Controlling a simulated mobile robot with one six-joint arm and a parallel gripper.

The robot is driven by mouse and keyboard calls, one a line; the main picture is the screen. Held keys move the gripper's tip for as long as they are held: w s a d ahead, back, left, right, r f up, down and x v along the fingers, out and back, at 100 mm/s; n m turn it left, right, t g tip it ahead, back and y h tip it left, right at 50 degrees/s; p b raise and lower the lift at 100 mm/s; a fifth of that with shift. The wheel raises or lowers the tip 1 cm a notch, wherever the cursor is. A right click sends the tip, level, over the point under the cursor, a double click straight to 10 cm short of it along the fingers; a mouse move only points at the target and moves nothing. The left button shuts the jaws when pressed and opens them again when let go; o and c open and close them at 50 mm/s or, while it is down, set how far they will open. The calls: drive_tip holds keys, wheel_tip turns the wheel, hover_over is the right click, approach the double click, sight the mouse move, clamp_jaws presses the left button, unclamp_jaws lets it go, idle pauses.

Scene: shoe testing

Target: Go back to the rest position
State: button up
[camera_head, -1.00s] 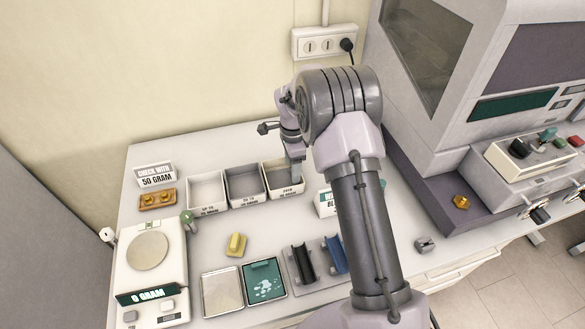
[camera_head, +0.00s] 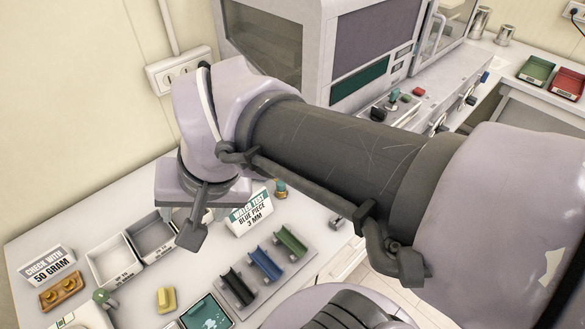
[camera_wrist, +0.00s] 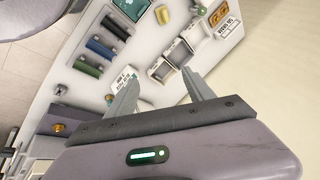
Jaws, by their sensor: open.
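My gripper (camera_wrist: 160,73) shows in the wrist view with its two fingers spread apart and nothing between them. It hangs above the white table (camera_head: 75,222), clear of the things on it. A yellow piece (camera_head: 166,299) lies on the table in front of the bins.
A "WATER TEST" sign (camera_head: 250,213) stands right of my wrist. Black, blue (camera_head: 266,264) and green holders sit in front of it. A teal tray (camera_head: 207,313) is at the lower edge. A large grey machine (camera_head: 320,45) stands behind my arm.

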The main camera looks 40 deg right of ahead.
drive_tip(key=s, duration=0.1)
drive_tip(key=s+f+n, duration=0.1)
drive_tip(key=s, duration=0.1)
drive_tip(key=s+n, duration=0.1)
drive_tip(key=s, duration=0.1)
drive_tip(key=shift+a+f+t, duration=0.35)
drive_tip(key=shift+f+t, duration=0.05)
wheel_tip(320, 180, down, 12)
drive_tip(key=b, duration=1.2)
